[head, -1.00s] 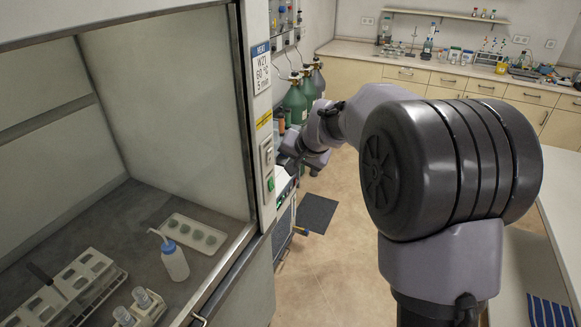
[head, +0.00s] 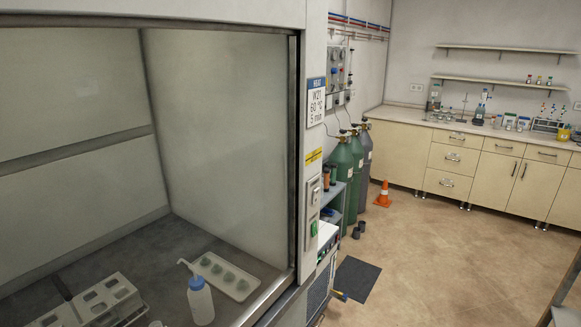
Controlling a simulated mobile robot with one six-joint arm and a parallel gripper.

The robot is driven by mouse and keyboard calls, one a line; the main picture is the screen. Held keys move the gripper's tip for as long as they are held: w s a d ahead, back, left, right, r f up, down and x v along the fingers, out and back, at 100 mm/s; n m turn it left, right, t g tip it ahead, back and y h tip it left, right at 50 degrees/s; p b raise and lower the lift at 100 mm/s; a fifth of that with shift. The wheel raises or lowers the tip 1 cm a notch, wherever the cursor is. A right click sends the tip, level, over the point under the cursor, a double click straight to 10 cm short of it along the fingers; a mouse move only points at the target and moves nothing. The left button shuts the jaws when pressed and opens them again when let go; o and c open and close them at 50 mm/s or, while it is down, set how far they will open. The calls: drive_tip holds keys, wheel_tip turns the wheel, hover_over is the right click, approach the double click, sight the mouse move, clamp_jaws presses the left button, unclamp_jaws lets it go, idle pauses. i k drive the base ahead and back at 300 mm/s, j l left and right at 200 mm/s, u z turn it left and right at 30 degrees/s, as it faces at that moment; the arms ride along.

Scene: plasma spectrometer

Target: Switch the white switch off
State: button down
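A white switch (head: 314,195) sits in a light plate on the front post of the fume hood (head: 297,160), at the centre of the head view. It is small here, and I cannot tell which way its rocker is set. A green switch (head: 314,228) is just below it on the same post. Nothing covers the white switch. My gripper and arm are not in view.
The open hood at the left holds a wash bottle (head: 200,300), a white tray (head: 226,276) and a rack (head: 105,300). Green gas cylinders (head: 341,180) and an orange cone (head: 383,194) stand beyond the post.

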sight(315, 195)
drive_tip(key=i+j, duration=0.1)
drive_tip(key=i, duration=0.8)
